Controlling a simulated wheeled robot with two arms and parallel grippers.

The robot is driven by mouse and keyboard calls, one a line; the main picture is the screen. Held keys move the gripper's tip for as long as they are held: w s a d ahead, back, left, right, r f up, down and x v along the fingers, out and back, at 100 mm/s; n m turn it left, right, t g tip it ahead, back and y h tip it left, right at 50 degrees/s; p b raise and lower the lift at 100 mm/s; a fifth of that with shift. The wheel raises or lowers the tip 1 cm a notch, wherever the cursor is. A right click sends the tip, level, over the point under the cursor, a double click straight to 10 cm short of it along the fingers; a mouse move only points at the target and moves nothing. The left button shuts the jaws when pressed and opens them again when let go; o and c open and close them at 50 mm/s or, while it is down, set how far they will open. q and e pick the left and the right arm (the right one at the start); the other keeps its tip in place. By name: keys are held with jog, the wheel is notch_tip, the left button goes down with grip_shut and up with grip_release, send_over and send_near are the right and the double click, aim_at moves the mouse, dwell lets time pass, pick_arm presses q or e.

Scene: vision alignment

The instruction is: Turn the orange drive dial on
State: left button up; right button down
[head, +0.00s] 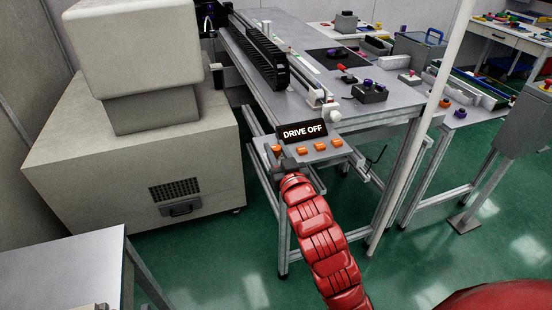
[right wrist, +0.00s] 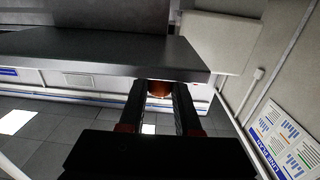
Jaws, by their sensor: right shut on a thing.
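A grey control panel (head: 330,155) at the front of the machine table carries a row of several small orange controls. My right gripper (head: 284,163) is at the left end of this row, beside the leftmost orange control, the orange dial (head: 276,149). In the right wrist view the fingers of my right gripper (right wrist: 160,92) are on either side of the rounded orange dial (right wrist: 160,88), shut on it. The gripper hides part of the dial, and its turn angle cannot be told. My left gripper is not in view.
A large beige cabinet (head: 140,165) stands left of the panel. A white pole (head: 405,160) rises to the right. A grey table (head: 65,270) is at lower left. Green floor lies open at lower right.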

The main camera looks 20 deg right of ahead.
jog(key=m+g+h+b, duration=0.1)
jog(key=m+h+b, duration=0.1)
jog(key=h+b, duration=0.1)
jog(key=m+g+h+b, duration=0.1)
jog(key=m+h+b, duration=0.1)
jog(key=h+b, duration=0.2)
jog(key=m+g+h+b, duration=0.1)
jog(key=m+h+b, duration=0.2)
jog(key=b, duration=0.3)
jog(key=shift+a+f+h+b, duration=0.2)
jog(key=shift+f+h+b, duration=0.1)
jog(key=shift+f, duration=0.1)
jog(key=shift+r+m+g+h+b, duration=0.15)
jog(key=shift+m+g+h+b, duration=0.4)
jog(key=shift+m+g+h, duration=0.5)
jog(key=shift+r+m+g+h, duration=0.1)
jog(key=shift+m+g+h, duration=0.25)
jog(key=shift+g+h, duration=0.15)
jog(key=shift+d+r+m+g+h+p, duration=0.15)
jog(key=shift+m+g+h+p, duration=0.2)
jog(key=shift+m+g+h, duration=0.55)
jog(key=shift+r+m+g+h+p, duration=0.15)
jog(key=shift+m+g+h+p, duration=0.4)
jog(key=shift+g, duration=0.7)
jog(key=shift+m+g+h+p, duration=0.5)
jog(key=shift+m+g+p, duration=0.85)
jog(key=shift+g, duration=0.45)
